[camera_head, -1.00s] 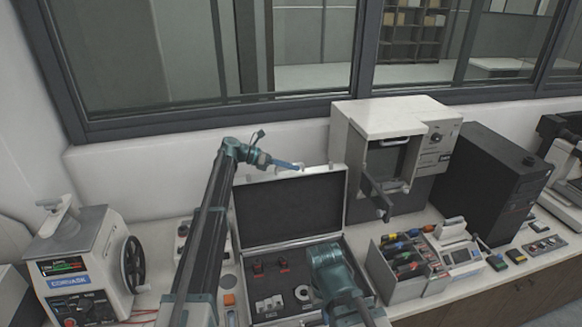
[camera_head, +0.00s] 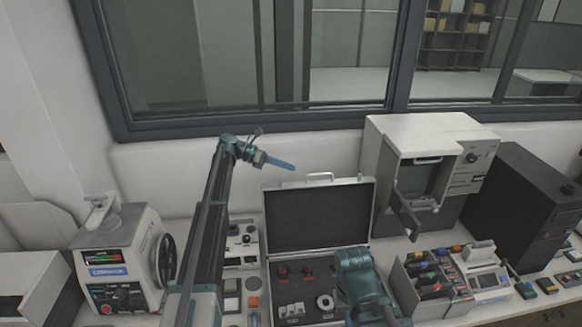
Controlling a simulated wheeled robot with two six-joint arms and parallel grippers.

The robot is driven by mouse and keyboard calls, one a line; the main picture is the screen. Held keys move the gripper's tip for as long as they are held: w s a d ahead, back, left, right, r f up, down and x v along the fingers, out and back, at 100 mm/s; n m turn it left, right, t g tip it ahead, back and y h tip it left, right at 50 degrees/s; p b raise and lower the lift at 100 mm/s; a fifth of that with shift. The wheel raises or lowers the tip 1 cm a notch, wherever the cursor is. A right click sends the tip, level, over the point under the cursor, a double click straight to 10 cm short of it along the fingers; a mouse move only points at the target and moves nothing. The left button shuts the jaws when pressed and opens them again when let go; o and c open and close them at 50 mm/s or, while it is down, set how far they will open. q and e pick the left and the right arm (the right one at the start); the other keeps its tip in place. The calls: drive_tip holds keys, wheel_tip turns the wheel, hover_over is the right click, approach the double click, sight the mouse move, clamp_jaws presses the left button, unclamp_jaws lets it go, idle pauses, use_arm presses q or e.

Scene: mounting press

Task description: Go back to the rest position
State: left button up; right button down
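My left arm rises from the bottom and bends at the top. Its gripper (camera_head: 279,164) points right, in front of the wall above the open case, with its blue fingers appearing together. I cannot make out anything held in it. My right arm shows at the lower middle, over the right part of the case; its gripper is not in view. The open case (camera_head: 318,216) has its lid up, with red-topped pieces, white blocks and a white ring in its dark lower half.
The press (camera_head: 425,130) stands right of the case with its door open. A dark tower (camera_head: 520,205) is beside it. A bin of coloured items (camera_head: 428,282) and a small device (camera_head: 482,278) stand in front. A machine with a handwheel (camera_head: 118,262) is at the left.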

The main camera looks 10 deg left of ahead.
use_arm(q)
drive_tip(key=s+d+f+m+g+y+b, duration=0.25)
drive_tip(key=s+d+f+m+b, duration=0.3)
drive_tip(key=s+d+f, duration=0.4)
drive_tip(key=s+d+f+m+g+y+b, duration=0.1)
drive_tip(key=s+d+f+m+y+b, duration=0.45)
drive_tip(key=s+f, duration=0.6)
drive_tip(key=s+a+f+m+y+b, duration=0.1)
drive_tip(key=s+f+m+y+b, duration=0.2)
drive_tip(key=s+f+m, duration=0.2)
drive_tip(key=s+f+m+t+y+b, duration=0.1)
drive_tip(key=s+f+m+y+b, duration=0.2)
drive_tip(key=s+m, duration=0.9)
drive_tip(key=s+f, duration=0.2)
drive_tip(key=s, duration=0.5)
drive_tip(key=shift+s+a+f+m+y+b, duration=0.15)
drive_tip(key=shift+a+f+m+y+b, duration=0.15)
drive_tip(key=shift+a+y, duration=0.1)
drive_tip(key=shift+d, duration=0.1)
